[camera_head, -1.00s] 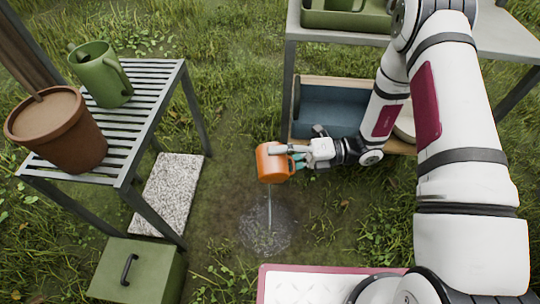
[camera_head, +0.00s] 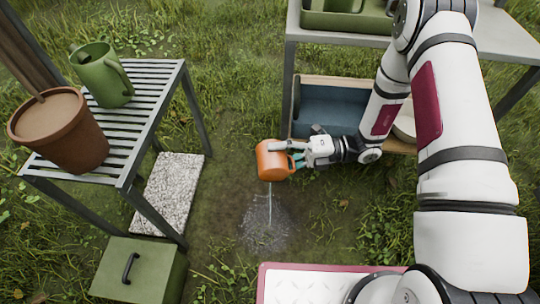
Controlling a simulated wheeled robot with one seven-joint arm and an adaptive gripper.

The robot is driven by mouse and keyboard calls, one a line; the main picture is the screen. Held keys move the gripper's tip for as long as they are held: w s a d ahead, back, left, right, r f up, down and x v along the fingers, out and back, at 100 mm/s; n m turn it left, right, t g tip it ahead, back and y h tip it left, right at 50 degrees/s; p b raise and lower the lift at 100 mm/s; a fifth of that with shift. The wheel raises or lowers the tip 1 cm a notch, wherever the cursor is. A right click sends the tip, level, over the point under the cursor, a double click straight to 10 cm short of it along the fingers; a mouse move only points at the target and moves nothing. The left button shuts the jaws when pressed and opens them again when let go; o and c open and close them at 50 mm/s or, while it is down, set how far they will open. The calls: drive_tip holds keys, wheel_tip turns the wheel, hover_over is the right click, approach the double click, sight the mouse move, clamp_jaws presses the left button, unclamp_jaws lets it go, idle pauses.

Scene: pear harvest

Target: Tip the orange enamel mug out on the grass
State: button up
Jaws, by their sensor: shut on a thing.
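The orange enamel mug (camera_head: 272,161) is in the middle of the head view, held in the air above the ground and tilted. My gripper (camera_head: 293,158) comes from the right and is shut on the mug at its handle side. A thin clear stream (camera_head: 268,200) runs from the mug down to the ground. It lands on a wet, splashing patch (camera_head: 265,228) of bare soil and grass (camera_head: 225,205) below. The inside of the mug is hidden.
A slatted table (camera_head: 150,85) at left bears a green watering can (camera_head: 103,78) and a brown pot (camera_head: 65,140). A pale stone slab (camera_head: 168,190) and green box (camera_head: 140,270) lie near it. A grey bench (camera_head: 292,50) with a blue crate (camera_head: 328,105) below stands behind.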

sight(279, 174)
drive_tip(key=shift+w+r+m, duration=0.15)
drive_tip(key=shift+m, duration=0.25)
drive_tip(key=shift+s+f+n+b, duration=0.25)
drive_tip(key=shift+f+n+b, duration=0.2)
drive_tip(key=shift+n, duration=0.25)
drive_tip(key=shift+s+d+f+n+b, duration=0.1)
drive_tip(key=shift+s+f+n+b, duration=0.05)
drive_tip(key=shift+s+n+b, duration=0.3)
drive_tip(key=shift+s+d+f+n+b, duration=0.1)
drive_tip(key=shift+s+n+b, duration=0.25)
drive_tip(key=shift+n, duration=0.3)
drive_tip(key=shift+s+r, duration=0.1)
drive_tip(key=shift+r, duration=0.05)
drive_tip(key=shift+n, duration=0.3)
drive_tip(key=f+n, duration=0.1)
drive_tip(key=n, duration=0.1)
drive_tip(key=f+n+b, duration=0.1)
drive_tip(key=n, duration=0.1)
drive_tip(key=shift+s+d+b, duration=0.1)
drive_tip(key=shift+s+b, duration=0.2)
drive_tip(key=shift+s, duration=0.05)
drive_tip(key=shift+s+f+n+b, duration=0.3)
drive_tip(key=shift+n+b, duration=0.05)
drive_tip(key=shift+n, duration=0.65)
drive_tip(key=s+f+n+b, duration=0.3)
drive_tip(key=s+n, duration=0.2)
drive_tip(key=n, duration=0.2)
drive_tip(key=shift+s+d+n+t+b, duration=0.3)
drive_tip(key=shift+s+d+b, duration=0.05)
drive_tip(key=shift+s+d, duration=0.1)
